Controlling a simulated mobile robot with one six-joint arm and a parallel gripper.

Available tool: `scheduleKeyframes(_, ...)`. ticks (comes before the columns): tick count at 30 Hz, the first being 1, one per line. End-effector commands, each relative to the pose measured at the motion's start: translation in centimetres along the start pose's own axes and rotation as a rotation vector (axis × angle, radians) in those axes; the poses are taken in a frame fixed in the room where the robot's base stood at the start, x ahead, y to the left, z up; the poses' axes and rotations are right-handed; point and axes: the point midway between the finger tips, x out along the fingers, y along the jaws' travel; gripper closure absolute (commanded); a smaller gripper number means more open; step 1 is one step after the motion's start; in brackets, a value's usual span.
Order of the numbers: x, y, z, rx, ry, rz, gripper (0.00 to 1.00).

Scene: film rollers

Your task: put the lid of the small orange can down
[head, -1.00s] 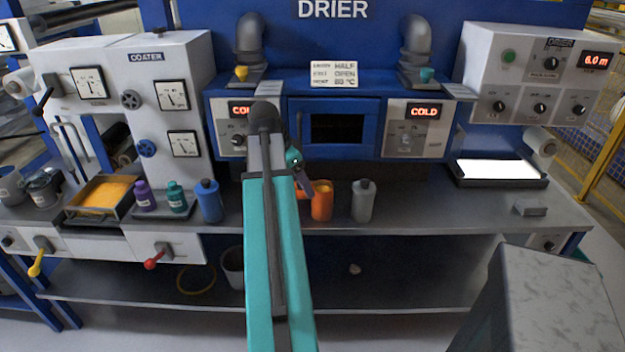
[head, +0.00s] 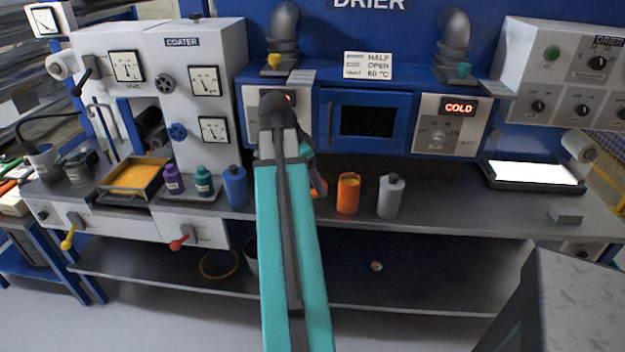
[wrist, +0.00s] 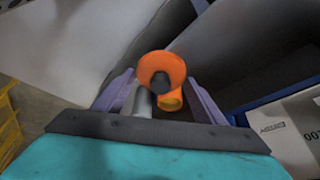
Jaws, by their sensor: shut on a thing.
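The small orange can (head: 348,195) stands upright on the bench below the drier, left of a grey bottle (head: 390,197). In the wrist view the lid (wrist: 152,64) is a round orange disc with a dark knob, between the purple fingers of my gripper (wrist: 160,82). My gripper is shut on it. The open can (wrist: 172,101) shows behind and below the lid, partly covered by it. In the head view my fingers are mostly hidden behind the arm.
A blue bottle (head: 236,188), a green bottle (head: 204,182) and a purple bottle (head: 173,180) stand left of my arm. A tray with orange contents (head: 135,177) is farther left. The bench (head: 470,215) is clear right of the grey bottle, up to a small grey block (head: 566,216).

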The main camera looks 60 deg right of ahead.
Motion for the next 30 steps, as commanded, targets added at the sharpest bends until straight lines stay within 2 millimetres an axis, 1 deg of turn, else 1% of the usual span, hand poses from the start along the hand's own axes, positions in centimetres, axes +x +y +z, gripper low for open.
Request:
scheduleKeyframes(5, 0.0, -0.1, 0.1, -0.003, 0.000, -0.002, 0.57)
scheduleKeyframes(8, -0.2, -0.4, 0.5, -0.020, 0.000, -0.009, 0.57)
scheduleKeyframes(11, -0.6, -1.0, 1.5, -0.057, 0.000, -0.025, 0.57)
scheduleKeyframes(14, -1.2, -2.0, 3.1, -0.119, 0.000, -0.050, 0.57)
scheduleKeyframes(17, -2.0, -3.2, 5.4, -0.202, -0.001, -0.085, 0.57)
scheduleKeyframes(20, -3.0, -4.5, 8.0, -0.300, 0.000, -0.125, 0.57)
scheduleKeyframes(24, -4.6, -6.2, 12.1, -0.446, -0.001, -0.185, 0.57)
scheduleKeyframes(29, -6.5, -7.8, 16.9, -0.613, 0.000, -0.254, 0.57)
scheduleKeyframes(30, -7.0, -8.1, 18.1, -0.655, -0.001, -0.272, 0.57)
